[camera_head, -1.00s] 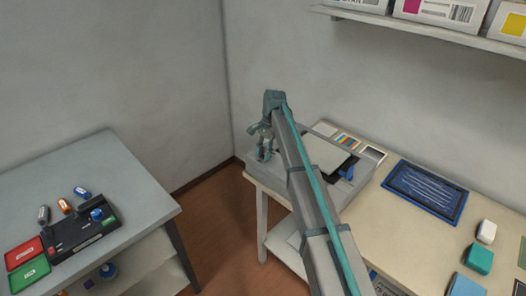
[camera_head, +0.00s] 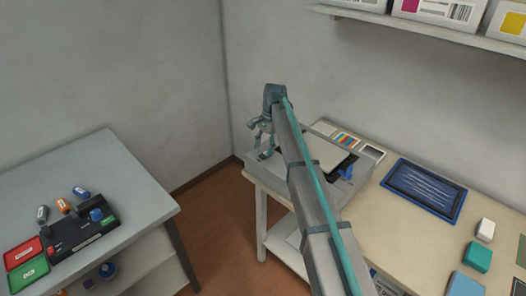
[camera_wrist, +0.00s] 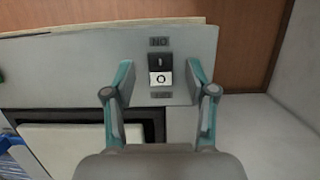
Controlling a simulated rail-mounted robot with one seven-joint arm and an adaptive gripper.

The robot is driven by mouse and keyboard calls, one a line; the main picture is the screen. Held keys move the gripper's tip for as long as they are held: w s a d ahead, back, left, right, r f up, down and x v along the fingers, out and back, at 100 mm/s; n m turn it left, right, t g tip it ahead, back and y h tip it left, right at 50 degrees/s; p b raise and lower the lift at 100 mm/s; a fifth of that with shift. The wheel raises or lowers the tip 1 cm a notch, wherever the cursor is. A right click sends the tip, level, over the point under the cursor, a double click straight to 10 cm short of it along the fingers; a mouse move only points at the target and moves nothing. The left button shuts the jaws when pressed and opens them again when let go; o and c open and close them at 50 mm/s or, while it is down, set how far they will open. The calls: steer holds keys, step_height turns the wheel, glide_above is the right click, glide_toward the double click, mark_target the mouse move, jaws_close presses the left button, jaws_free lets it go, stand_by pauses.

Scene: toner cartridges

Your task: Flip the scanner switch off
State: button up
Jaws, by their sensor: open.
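The scanner (camera_head: 280,164) is a grey box with an open-looking dark bed on the left end of the right-hand table. Its switch (camera_wrist: 160,70) shows in the wrist view as a small rocker: a dark half marked I and a white half marked O. One label sits beyond the dark half and a blurred one below the white half. My gripper (camera_wrist: 160,76) is open above the scanner, with one finger on each side of the switch and nothing held. In the head view my gripper (camera_head: 262,130) hangs over the scanner's left part; the switch is small there.
A blue-framed mat (camera_head: 425,190) and several small blocks, such as a teal one (camera_head: 478,257), lie right of the scanner. A shelf with boxes hangs above right.

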steer(key=v, duration=1)
steer(key=s+a+f+n+b, duration=0.15)
steer(key=s+a+f, duration=0.3)
steer(key=f, duration=0.45)
steer(key=s+a+f+h+b, duration=0.1)
steer(key=s+a+f+b, duration=0.2)
steer(key=a+f, duration=0.5)
steer(key=s+a+f+b, duration=0.2)
steer(key=s+a+f, duration=0.15)
steer(key=f, duration=0.75)
steer(key=s+d+f+n+g+h+p, duration=0.1)
steer(key=s+d+f+n+p, duration=0.2)
steer(key=s+d+f, duration=1.85)
steer(key=s+d+f+n+g+p, duration=0.1)
steer(key=s+d, duration=0.4)
steer(key=s, duration=0.5)
steer(key=s+d+f+n+g+p, duration=0.1)
steer(key=s+d, duration=0.5)
steer(key=s, duration=0.5)
steer(key=s+d+f+n+g+p, duration=0.1)
steer(key=s+d, duration=0.5)
steer(key=s, duration=0.5)
steer(key=shift+d+f, duration=0.2)
steer(key=shift+d, duration=0.05)
